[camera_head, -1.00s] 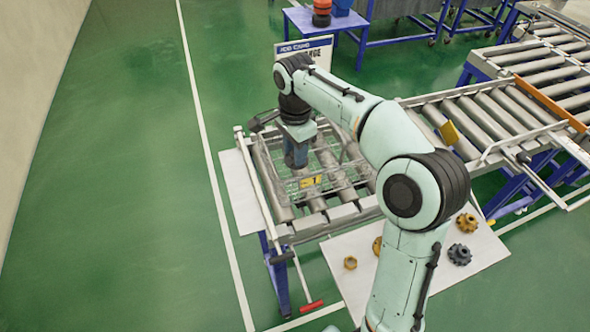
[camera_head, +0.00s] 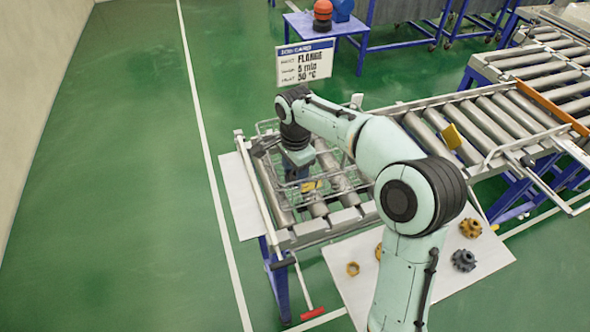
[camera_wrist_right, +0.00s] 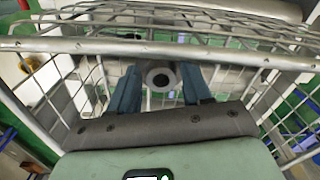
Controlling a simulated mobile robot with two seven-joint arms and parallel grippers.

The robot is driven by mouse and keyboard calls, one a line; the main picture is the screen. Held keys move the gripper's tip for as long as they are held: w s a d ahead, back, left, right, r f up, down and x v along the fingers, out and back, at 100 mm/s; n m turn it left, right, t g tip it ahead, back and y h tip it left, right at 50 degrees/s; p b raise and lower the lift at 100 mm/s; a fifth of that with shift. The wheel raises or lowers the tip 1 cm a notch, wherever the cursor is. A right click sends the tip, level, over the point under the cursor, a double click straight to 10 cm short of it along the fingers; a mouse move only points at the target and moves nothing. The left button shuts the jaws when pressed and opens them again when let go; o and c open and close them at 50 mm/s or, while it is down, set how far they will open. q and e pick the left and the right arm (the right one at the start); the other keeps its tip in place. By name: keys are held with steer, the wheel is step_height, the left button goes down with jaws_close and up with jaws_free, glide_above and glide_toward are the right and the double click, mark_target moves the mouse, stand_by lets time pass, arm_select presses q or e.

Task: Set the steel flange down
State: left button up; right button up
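The steel flange (camera_wrist_right: 161,76) shows in the right wrist view as a grey ring with a dark hole. It sits between the two blue fingers of my right gripper (camera_wrist_right: 160,88), which appear to close on it from both sides. In the head view my right gripper (camera_head: 298,175) points down inside a wire basket (camera_head: 345,192) on the roller conveyor; the flange is hidden there. The basket's rim and walls also surround the fingers in the right wrist view (camera_wrist_right: 210,52). I cannot tell whether the flange touches the basket floor. My left gripper is not in view.
A job card (camera_head: 305,62) reading "FLANGE, 5 min, 50 °C" stands behind the basket. Gold and dark toothed parts (camera_head: 463,260) and a small brass ring (camera_head: 353,269) lie on a pale board (camera_head: 335,262) at the front. Rollers (camera_head: 490,115) extend right.

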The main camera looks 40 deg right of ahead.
steer(key=shift+o, duration=0.2)
steer(key=shift+r, duration=0.1)
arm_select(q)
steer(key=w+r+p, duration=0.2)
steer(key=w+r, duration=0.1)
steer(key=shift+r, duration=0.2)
arm_select(e)
step_height(320, 180, up, 12)
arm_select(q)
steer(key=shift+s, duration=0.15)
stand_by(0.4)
